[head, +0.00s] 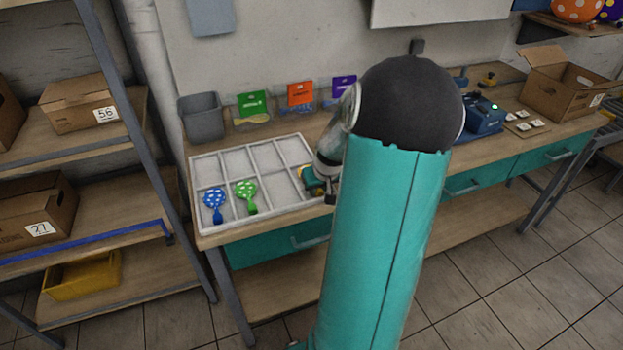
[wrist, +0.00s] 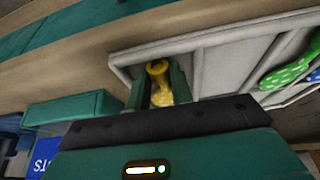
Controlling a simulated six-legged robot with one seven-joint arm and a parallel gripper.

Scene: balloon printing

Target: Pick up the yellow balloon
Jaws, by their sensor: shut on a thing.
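The yellow balloon (wrist: 160,83) with pale dots is between the two fingers of my gripper (wrist: 159,88) in the wrist view, and the fingers are shut on it. Behind it is the light grey divided tray (wrist: 215,58). In the head view my gripper (head: 318,184) is over the right part of the tray (head: 224,160), largely covered by my own arm. Only a small yellow patch of the balloon shows there. I cannot tell whether the balloon still touches the tray floor.
A blue dotted balloon (head: 214,201) and a green dotted balloon (head: 246,194) lie in the tray's left front compartments. A grey bin (head: 202,118) and green, orange and purple packets stand behind. A blue machine (head: 484,117) and an open cardboard box (head: 563,90) are at right.

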